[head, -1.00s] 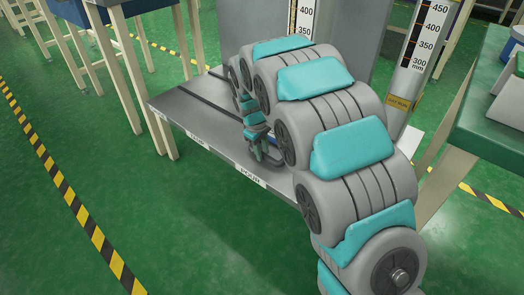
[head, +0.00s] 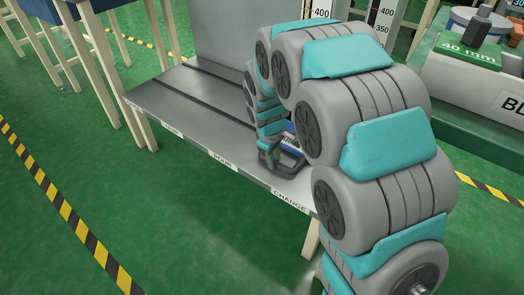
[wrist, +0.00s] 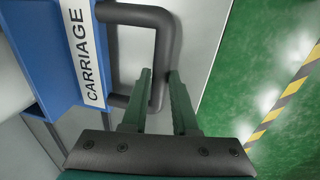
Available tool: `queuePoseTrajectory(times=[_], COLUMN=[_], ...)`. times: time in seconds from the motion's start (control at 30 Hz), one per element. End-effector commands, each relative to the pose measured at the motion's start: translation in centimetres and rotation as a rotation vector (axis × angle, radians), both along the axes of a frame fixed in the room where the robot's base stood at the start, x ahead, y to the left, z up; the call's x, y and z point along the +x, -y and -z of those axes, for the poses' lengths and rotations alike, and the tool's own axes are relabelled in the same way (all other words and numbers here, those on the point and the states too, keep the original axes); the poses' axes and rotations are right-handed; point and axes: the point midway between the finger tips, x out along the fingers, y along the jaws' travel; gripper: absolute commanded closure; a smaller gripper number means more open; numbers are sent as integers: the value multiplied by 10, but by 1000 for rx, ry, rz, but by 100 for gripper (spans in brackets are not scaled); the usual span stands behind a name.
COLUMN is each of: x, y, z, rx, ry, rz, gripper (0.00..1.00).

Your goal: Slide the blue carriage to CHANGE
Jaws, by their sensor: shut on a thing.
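The blue carriage (wrist: 42,55) fills the upper left of the wrist view, with a white CARRIAGE label. Its dark U-shaped handle (wrist: 132,14) sticks out to the right. My gripper (wrist: 162,85) is shut on the handle, with one finger on each side of its bar. In the head view my gripper (head: 268,160) is low over the grey shelf, and only a small part of the blue carriage (head: 289,141) shows behind it. The handle appears to lie between the middle label (head: 222,161) and the CHANGE label (head: 290,200); its exact alignment is unclear.
The grey shelf (head: 185,105) has dark slots along its length and an upright panel (head: 235,35) behind. My arm hides its right part. A green bench (head: 455,75) stands at right. Green floor in front is clear, with striped tape (head: 50,190) at left.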

Motion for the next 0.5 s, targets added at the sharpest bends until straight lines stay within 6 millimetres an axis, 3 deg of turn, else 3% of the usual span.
queuePoseTrajectory(times=[0.2,0.5], x=[-26,-51], y=[33,64], z=[-1,0], rx=[-1,1], ry=[-4,-3], rz=[4,3], gripper=[100,100])
